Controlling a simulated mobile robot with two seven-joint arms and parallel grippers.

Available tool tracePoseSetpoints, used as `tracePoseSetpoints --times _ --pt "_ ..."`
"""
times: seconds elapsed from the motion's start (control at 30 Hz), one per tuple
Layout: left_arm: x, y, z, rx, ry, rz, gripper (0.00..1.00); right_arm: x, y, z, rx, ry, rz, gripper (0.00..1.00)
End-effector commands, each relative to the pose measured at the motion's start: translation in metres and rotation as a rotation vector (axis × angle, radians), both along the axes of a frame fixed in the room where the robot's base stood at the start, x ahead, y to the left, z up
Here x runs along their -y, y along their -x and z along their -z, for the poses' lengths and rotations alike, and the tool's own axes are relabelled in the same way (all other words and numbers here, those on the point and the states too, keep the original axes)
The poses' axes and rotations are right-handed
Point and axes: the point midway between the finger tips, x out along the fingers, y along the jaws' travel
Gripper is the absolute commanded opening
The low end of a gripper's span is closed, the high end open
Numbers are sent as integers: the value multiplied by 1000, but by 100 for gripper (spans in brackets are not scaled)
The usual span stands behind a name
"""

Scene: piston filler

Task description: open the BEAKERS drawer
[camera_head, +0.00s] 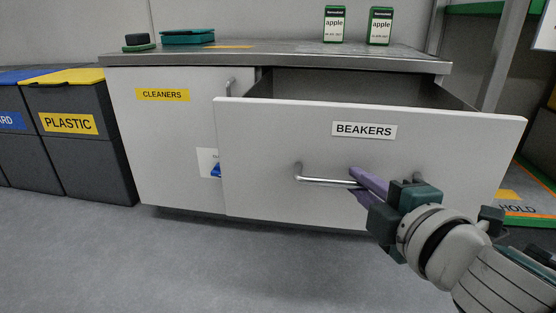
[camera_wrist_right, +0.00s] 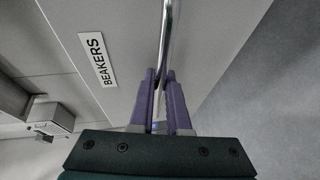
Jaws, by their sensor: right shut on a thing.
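The BEAKERS drawer (camera_head: 270,135) is pulled out from the cabinet, and its dark inside shows behind the white front. Its metal bar handle (camera_head: 322,181) runs across the front below the BEAKERS label (camera_head: 364,130). My right gripper (camera_head: 358,183) has its purple fingers shut on the handle. In the right wrist view the fingers (camera_wrist_right: 160,95) close around the handle bar (camera_wrist_right: 167,40), with the label (camera_wrist_right: 98,60) to the left. The right end of the handle is partly hidden by my gripper. My left gripper is not in view.
A CLEANERS cabinet door (camera_head: 165,130) is left of the drawer. The steel worktop (camera_head: 290,58) holds two green apple boxes (camera_head: 334,24) and teal items (camera_head: 188,36). A PLASTIC bin (camera_head: 80,140) stands at left. The grey floor (camera_head: 200,265) in front is clear.

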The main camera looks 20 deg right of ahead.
Motion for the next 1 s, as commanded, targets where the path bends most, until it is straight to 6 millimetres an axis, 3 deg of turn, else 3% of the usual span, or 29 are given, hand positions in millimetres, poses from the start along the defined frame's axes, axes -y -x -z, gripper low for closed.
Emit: tracePoseSetpoints --times 0.2,0.23,0.47,0.77,1.0 --pt "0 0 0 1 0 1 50 0 0 0 -1 0 -1 0" --pt "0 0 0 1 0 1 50 0 0 0 -1 0 -1 18" --pt "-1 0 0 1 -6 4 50 0 0 0 -1 0 0 44" --pt "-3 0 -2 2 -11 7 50 0 2 -1 -1 -1 0 45" --pt "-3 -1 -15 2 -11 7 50 -6 38 -8 -6 -5 2 45"
